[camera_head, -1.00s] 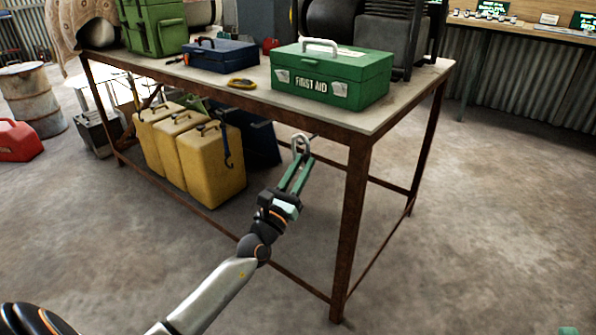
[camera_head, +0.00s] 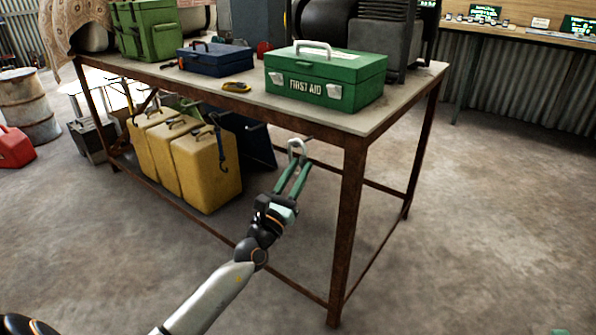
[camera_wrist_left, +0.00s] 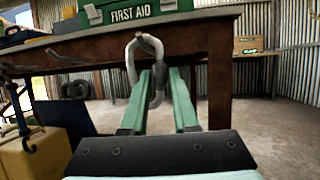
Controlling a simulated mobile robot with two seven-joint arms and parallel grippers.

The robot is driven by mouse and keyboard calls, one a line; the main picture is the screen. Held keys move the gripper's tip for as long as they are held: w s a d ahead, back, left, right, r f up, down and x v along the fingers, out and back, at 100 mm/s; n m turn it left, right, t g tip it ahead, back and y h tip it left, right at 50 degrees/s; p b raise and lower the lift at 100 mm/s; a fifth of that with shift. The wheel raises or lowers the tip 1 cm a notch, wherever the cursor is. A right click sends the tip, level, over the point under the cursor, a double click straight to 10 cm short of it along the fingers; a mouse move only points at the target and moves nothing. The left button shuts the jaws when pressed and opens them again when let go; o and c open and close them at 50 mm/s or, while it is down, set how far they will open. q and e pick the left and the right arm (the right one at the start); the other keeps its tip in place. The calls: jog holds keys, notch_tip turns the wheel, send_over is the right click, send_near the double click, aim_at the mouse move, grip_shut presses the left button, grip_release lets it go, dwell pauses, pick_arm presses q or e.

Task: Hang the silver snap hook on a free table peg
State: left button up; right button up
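The silver snap hook (camera_head: 297,148) is upright between the green fingertips of my left gripper (camera_head: 293,176), which is shut on its lower part. It stands in front of the table's (camera_head: 358,118) near long edge, below the first aid box. In the left wrist view the hook (camera_wrist_left: 146,55) overlaps the table's rusty edge, its loop above the fingertips (camera_wrist_left: 159,85). A thin peg (camera_head: 309,138) shows just right of the hook; I cannot tell whether they touch. Another peg (camera_head: 256,127) sticks out further left with nothing on it. My right gripper shows only as a green bit (camera_head: 565,332) at the bottom edge.
The green first aid box (camera_head: 325,77) stands on the table above the hook. A rusty table leg (camera_head: 346,230) is right of my arm. The floor in front is clear.

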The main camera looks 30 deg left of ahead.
pick_arm(q)
jog(key=o, duration=0.4)
jog(key=v, duration=1.2)
jog(key=shift+s+f+p, duration=0.1)
jog(key=shift+s+p, duration=0.2)
